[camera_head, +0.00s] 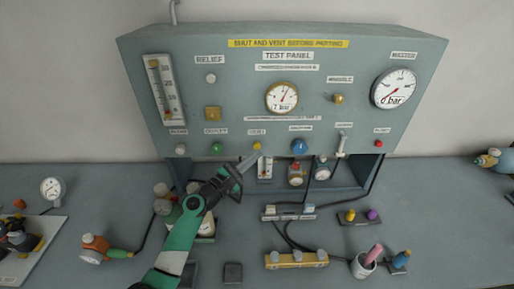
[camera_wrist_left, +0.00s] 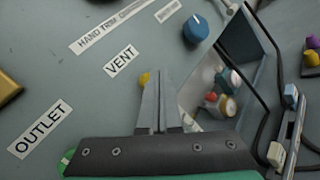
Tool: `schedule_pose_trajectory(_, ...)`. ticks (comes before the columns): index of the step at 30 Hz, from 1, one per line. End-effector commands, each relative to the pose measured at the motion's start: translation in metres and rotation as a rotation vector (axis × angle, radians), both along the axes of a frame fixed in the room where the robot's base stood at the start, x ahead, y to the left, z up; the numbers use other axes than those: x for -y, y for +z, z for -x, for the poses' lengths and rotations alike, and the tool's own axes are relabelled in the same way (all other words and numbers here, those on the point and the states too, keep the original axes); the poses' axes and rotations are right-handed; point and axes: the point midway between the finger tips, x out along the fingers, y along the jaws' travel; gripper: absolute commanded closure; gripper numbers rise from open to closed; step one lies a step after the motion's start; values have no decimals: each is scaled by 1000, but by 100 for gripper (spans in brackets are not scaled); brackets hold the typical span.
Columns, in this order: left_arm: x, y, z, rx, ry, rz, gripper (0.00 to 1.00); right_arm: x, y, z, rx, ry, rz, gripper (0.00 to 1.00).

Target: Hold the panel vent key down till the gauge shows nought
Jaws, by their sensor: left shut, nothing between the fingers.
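The vent key is a small yellow button (camera_head: 257,146) under the VENT label on the grey-green test panel (camera_head: 225,75). In the left wrist view the yellow key (camera_wrist_left: 144,78) peeks out at the left of my fingertips, which hide the rest. My left gripper (camera_head: 257,155) is shut and empty, its tips at or just below the key. I cannot tell whether they touch or press it. The round middle gauge (camera_head: 282,98) has its needle pointing up and slightly right, off nought; its bar figure is too small to read surely. My right gripper is not in view.
A green outlet button (camera_head: 216,148) and a blue knob (camera_head: 299,146) flank the key. The right-hand gauge (camera_head: 394,89) reads 0 bar. Below are dark hoses, a brass manifold (camera_head: 296,260) and a white cup (camera_head: 363,266). The bench's right front is clear.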

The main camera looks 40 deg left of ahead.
Motion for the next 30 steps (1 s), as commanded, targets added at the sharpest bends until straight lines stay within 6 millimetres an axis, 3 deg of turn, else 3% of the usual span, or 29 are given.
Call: schedule_pose_trajectory(30, -6, 0, -6, 0, 0, 0, 100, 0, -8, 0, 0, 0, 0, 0)
